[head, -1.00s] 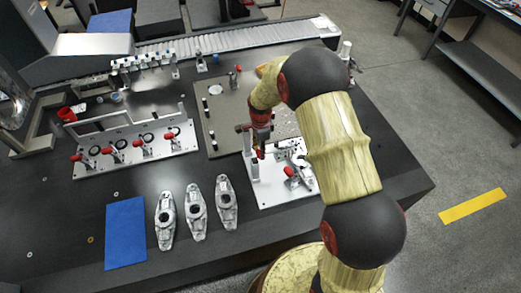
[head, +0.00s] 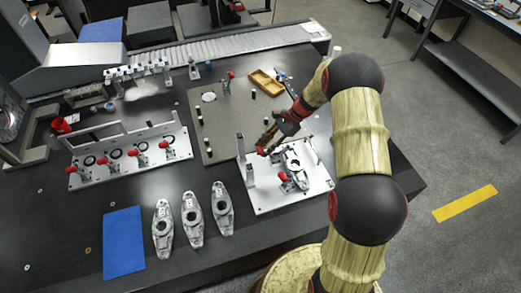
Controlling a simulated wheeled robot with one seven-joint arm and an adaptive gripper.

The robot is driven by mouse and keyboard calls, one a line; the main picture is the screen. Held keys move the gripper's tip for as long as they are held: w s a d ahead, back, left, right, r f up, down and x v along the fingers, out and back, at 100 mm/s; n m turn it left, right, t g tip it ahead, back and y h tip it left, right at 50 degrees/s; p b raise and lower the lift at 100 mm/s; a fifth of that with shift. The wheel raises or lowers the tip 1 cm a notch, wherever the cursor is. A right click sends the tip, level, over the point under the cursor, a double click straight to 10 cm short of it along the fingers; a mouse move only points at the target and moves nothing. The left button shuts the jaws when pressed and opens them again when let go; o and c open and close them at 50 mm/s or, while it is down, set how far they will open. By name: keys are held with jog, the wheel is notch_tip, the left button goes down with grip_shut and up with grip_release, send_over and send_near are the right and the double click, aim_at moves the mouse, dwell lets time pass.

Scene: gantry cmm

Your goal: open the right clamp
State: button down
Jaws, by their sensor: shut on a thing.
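The white fixture plate (head: 262,203) stands on the near right of the dark table. A grey metal part (head: 293,155) lies on it. A clamp with a red handle (head: 285,187) sits at the plate's front. Another red handle tip (head: 262,151) shows at the plate's back left, right at my fingertips; which clamp is the right one is not clear. My gripper (head: 267,144) reaches in tilted from the upper right and is shut on this red handle. The fingers and arm partly hide that clamp's body.
An upright metal post (head: 249,175) stands at the plate's left edge, close to my gripper. A grey perforated plate (head: 218,140) and wooden tray (head: 266,82) lie behind. Several loose metal parts (head: 193,215) and a blue mat (head: 123,240) lie left. Another fixture (head: 90,180) carries several red-handled clamps.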

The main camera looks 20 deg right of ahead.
jog(key=d+y, duration=0.3)
jog(key=shift+r, duration=0.4)
jog(key=shift+d+p, duration=0.35)
jog(key=shift+d, duration=0.1)
jog(key=shift+f, duration=0.1)
jog(key=c, duration=1.6)
grip_release()
jog(key=shift+d, duration=0.15)
jog(key=shift+c, duration=0.2)
jog(key=o, duration=0.3)
jog(key=v, duration=1.2)
jog(key=shift+f, duration=0.1)
